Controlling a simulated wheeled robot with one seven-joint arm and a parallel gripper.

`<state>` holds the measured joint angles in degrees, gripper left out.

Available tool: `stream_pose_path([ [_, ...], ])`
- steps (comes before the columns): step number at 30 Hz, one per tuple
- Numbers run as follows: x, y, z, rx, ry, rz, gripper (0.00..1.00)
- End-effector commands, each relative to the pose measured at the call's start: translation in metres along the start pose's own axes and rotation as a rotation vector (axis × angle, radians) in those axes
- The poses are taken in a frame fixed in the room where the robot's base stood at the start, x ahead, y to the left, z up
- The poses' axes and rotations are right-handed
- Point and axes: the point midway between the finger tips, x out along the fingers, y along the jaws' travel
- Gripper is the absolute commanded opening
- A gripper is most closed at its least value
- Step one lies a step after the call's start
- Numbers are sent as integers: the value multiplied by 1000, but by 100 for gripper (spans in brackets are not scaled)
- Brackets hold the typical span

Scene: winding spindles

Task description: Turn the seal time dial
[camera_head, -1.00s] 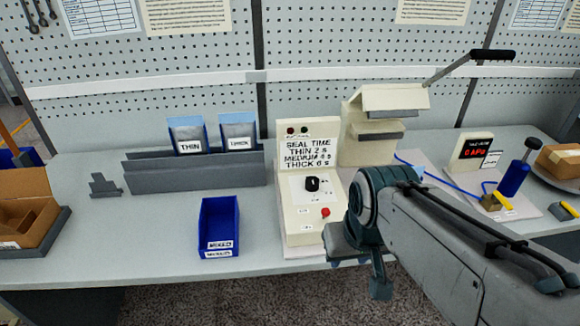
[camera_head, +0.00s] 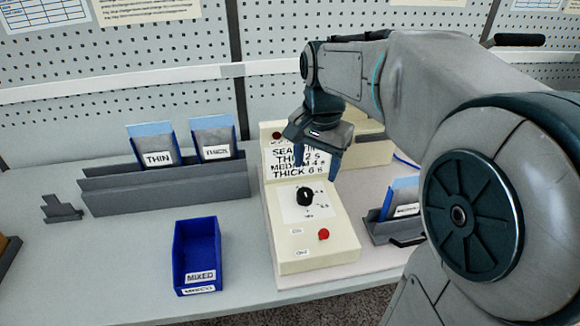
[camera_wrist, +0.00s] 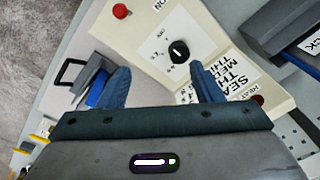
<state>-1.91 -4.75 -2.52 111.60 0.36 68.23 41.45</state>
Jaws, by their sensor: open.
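The seal time dial (camera_head: 305,196) is a black knob on a white scale plate, on the cream control box (camera_head: 318,262). A sign on the box's back panel lists thin 2 s, medium 4 s and thick 6 s, partly hidden by my gripper in the head view. My gripper (camera_head: 318,160) is open and empty, pointing down above and behind the dial, apart from it. In the wrist view the dial (camera_wrist: 179,51) lies beyond the fingertips (camera_wrist: 160,78), roughly between them. A white mark shows on the knob.
A red button (camera_head: 323,235) is on the box front. A blue bin labelled mixed (camera_head: 196,255) stands left. Thin (camera_head: 158,147) and thick (camera_head: 213,139) pouches stand in a grey rack (camera_head: 165,188). A grey holder with a blue pouch (camera_head: 400,205) is right of the box.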

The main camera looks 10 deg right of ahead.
Motion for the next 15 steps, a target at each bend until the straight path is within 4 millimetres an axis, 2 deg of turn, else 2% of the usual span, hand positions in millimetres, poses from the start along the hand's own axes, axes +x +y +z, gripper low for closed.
stream_pose_path([
  [3, 10, -23, -25, 162, -26, 32, 59],
  [6, 13, -36, -38, 266, -38, 53, 59],
  [10, 16, -46, -47, 342, -45, 70, 59],
  [15, 26, -48, -48, 367, -48, 77, 59],
])
